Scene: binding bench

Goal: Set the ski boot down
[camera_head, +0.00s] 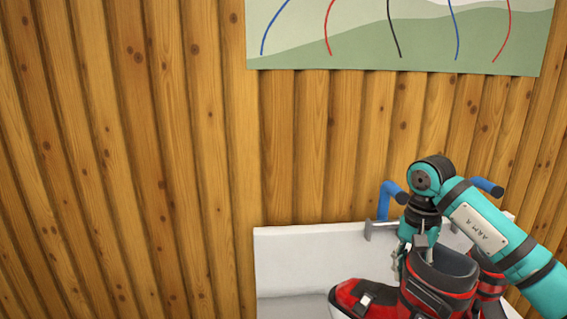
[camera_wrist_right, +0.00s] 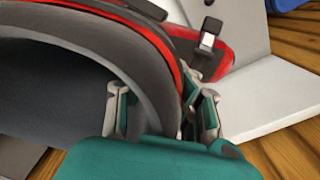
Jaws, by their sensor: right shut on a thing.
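The ski boot (camera_head: 450,302), red and black with grey buckles, is at the bottom right of the head view, its toe pointing left. It looks roughly upright; its sole is cut off by the frame edge. My right gripper (camera_head: 402,262) is at the boot's upper cuff. In the right wrist view, the right gripper (camera_wrist_right: 162,112) has one finger on each side of the boot's dark cuff wall (camera_wrist_right: 150,70) and is shut on it. I cannot tell whether the boot touches the white bench (camera_head: 310,245). My left gripper is not in view.
Blue pegs (camera_head: 389,197) on a grey bracket stand at the bench's back edge, close to my right arm. A log wall (camera_head: 180,150) is behind, with a poster (camera_head: 420,35) on it. The bench left of the boot's toe looks clear.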

